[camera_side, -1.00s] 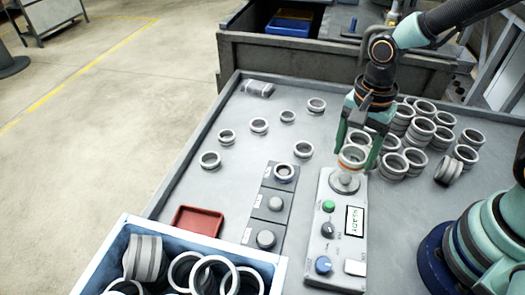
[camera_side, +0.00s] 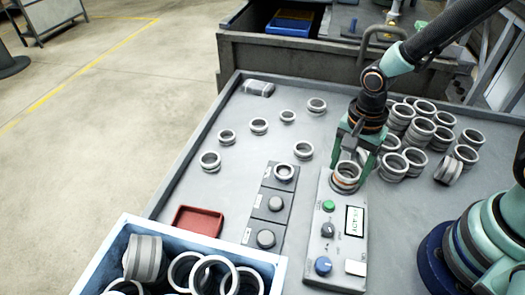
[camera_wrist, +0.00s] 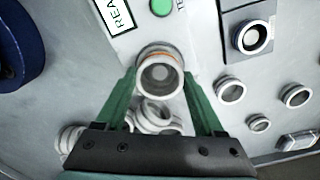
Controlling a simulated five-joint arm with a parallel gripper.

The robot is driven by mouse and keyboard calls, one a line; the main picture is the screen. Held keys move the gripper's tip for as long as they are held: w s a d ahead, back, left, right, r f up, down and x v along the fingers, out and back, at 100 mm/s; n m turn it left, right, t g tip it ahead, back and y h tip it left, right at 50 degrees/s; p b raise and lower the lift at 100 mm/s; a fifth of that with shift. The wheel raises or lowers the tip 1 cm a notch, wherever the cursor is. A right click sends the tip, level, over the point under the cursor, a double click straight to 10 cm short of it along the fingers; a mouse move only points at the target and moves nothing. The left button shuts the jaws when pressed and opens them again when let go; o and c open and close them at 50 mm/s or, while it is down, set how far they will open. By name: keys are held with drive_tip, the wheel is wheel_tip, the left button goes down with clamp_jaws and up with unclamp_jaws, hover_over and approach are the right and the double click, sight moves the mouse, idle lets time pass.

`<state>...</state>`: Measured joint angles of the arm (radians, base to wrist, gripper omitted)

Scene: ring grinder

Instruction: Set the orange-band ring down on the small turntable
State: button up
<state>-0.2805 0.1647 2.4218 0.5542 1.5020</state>
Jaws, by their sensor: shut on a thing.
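The orange-band ring (camera_side: 346,175) is a pale metal ring with an orange stripe. It sits at the small turntable's place on the control box (camera_side: 327,240) and hides nearly all of the turntable. I cannot tell whether it fully rests on it. My gripper (camera_side: 349,168) is shut on the ring, with one green finger on each side, pointing down. In the wrist view the ring (camera_wrist: 160,72) is held upright between the fingertips (camera_wrist: 160,78), and the orange shows along its far edge.
The box has a green button (camera_side: 328,206), knobs and a display (camera_side: 354,221). A fixture strip (camera_side: 272,205) stands left of it. Several rings (camera_side: 420,132) crowd the right. A red tray (camera_side: 198,221) and a ring bin (camera_side: 118,240) lie at front left.

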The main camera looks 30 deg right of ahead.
drive_tip(key=o, duration=1.6)
drive_tip(key=shift+c, duration=0.2)
wheel_tip(320, 180, up, 12)
drive_tip(key=shift+r, duration=0.1)
drive_tip(key=w+d+r+n+t, duration=0.1)
drive_tip(key=d+r+n+t, duration=0.4)
drive_tip(key=n, duration=0.9)
wheel_tip(320, 180, up, 2)
drive_tip(key=d, duration=0.3)
drive_tip(key=shift+t, duration=0.3)
